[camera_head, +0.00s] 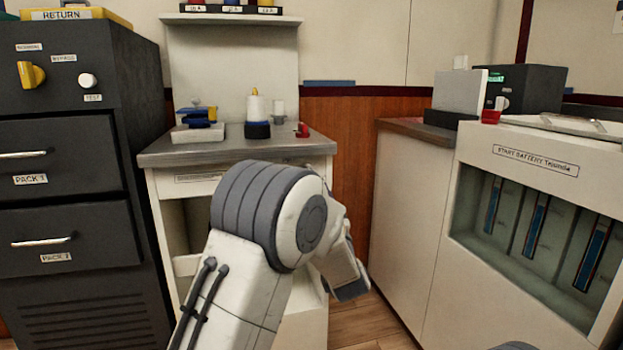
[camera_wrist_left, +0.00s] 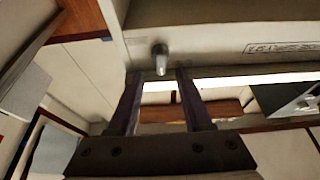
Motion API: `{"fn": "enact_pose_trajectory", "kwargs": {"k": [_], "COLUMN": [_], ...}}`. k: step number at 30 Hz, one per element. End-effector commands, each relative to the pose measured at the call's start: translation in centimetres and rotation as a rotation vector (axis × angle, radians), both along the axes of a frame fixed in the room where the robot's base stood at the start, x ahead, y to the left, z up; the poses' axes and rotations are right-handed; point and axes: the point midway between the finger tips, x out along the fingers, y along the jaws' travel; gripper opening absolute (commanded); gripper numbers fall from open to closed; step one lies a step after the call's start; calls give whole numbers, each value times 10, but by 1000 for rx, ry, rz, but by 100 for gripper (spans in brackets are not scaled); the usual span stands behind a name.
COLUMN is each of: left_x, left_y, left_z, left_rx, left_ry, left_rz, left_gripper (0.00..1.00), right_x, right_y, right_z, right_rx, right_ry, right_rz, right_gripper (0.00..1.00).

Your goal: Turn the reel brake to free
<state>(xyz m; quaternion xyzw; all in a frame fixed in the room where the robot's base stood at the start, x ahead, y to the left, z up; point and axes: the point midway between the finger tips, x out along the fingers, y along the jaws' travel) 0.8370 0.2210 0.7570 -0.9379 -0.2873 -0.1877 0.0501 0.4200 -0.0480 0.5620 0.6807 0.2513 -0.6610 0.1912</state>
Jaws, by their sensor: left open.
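I see no part legibly labelled as the reel brake. In the left wrist view, a small grey knob or lever (camera_wrist_left: 160,58) sticks out from a pale panel. My left gripper (camera_wrist_left: 159,73) is open, with its two dark fingers on either side of the line to this knob. The knob appears just past the fingertips; I cannot tell whether they touch it. In the head view, my left arm reaches forward to the right, and part of the left gripper (camera_head: 350,288) shows low beside the bench. The arm hides much of the bench front. My right gripper is not in view.
A grey-topped bench (camera_head: 240,150) carries small blue, yellow and red items. A dark cabinet (camera_head: 65,180) with a yellow knob (camera_head: 31,74) stands left. A white battery cabinet (camera_head: 535,160) stands right. Some wood floor (camera_head: 375,325) is clear between them.

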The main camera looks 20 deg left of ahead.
Motion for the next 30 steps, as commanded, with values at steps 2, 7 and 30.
{"fn": "enact_pose_trajectory", "kwargs": {"k": [2,7,30], "left_x": [-12,-30,-26], "left_y": [-10,-21,-103], "left_z": [-5,-15,-27], "left_rx": [0,0,-162], "left_ry": [4,3,272], "left_rz": [-3,-2,-349], "left_gripper": [50,50,50], "right_x": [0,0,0], "right_y": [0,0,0], "right_z": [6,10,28], "right_rx": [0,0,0], "right_ry": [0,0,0], "right_rz": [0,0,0], "right_gripper": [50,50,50]}}
